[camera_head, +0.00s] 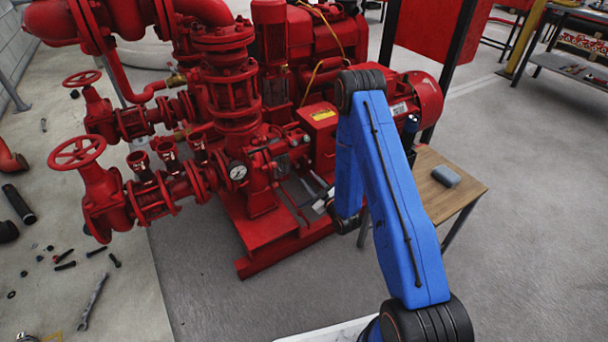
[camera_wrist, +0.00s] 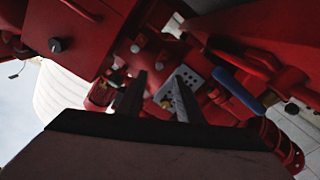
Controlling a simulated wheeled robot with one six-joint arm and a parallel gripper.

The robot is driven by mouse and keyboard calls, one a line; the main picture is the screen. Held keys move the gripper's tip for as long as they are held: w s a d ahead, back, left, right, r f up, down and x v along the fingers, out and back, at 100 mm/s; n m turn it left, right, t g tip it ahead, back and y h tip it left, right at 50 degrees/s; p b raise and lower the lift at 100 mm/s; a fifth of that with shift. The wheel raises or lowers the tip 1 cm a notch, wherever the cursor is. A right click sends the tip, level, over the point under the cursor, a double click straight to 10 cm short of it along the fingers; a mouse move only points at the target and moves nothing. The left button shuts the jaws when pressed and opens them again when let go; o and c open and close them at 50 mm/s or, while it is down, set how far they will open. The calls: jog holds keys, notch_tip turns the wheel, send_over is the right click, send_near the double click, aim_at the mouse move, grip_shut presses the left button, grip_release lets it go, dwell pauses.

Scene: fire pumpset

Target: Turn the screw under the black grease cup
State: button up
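My gripper (camera_wrist: 158,88) shows in the wrist view as two dark fingers with a clear gap between them. It is open, and I see nothing held in it. The fingers point into the red pump machinery, close to a grey plate with holes (camera_wrist: 190,78). A small brass-coloured spot (camera_wrist: 166,103) shows between the fingers. A round black knob (camera_wrist: 57,45) sits on a red housing at the upper left. I cannot tell whether it is the grease cup, and I cannot make out the screw. In the head view my wrist is low beside the red pumpset (camera_head: 265,225).
A wooden table (camera_head: 455,190) with a grey object (camera_head: 446,176) stands right of the pumpset. Red valve wheels (camera_head: 76,152) and pipes crowd the left. A wrench (camera_head: 93,301) and small parts lie on the left floor. The floor at the lower right is clear.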

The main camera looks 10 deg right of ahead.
jog(key=v, duration=0.9)
jog(key=shift+r, duration=0.1)
jog(key=w+d+r+g+h, duration=0.1)
jog(key=w+r+g+h, duration=0.3)
jog(key=r, duration=0.9)
jog(key=s+d+r+m+g+h, duration=0.1)
jog(key=s+r+m, duration=0.15)
jog(key=r, duration=0.45)
jog(key=s+d+r+m+g, duration=0.1)
jog(key=s+d+r, duration=0.15)
jog(key=r, duration=0.35)
jog(key=s+a+r+m+g, duration=0.1)
jog(key=s+r, duration=0.4)
jog(key=s, duration=0.8)
jog(key=s+r+m+g, duration=0.2)
jog(key=s+r+g, duration=0.1)
jog(key=s, duration=0.9)
jog(key=s+a+r+m+g, duration=0.1)
jog(key=s+r, duration=0.5)
jog(key=s, duration=0.7)
jog(key=shift+s+a+r+m+g+h, duration=0.3)
jog(key=shift+r+m+g, duration=0.1)
jog(key=shift+m+g, duration=0.4)
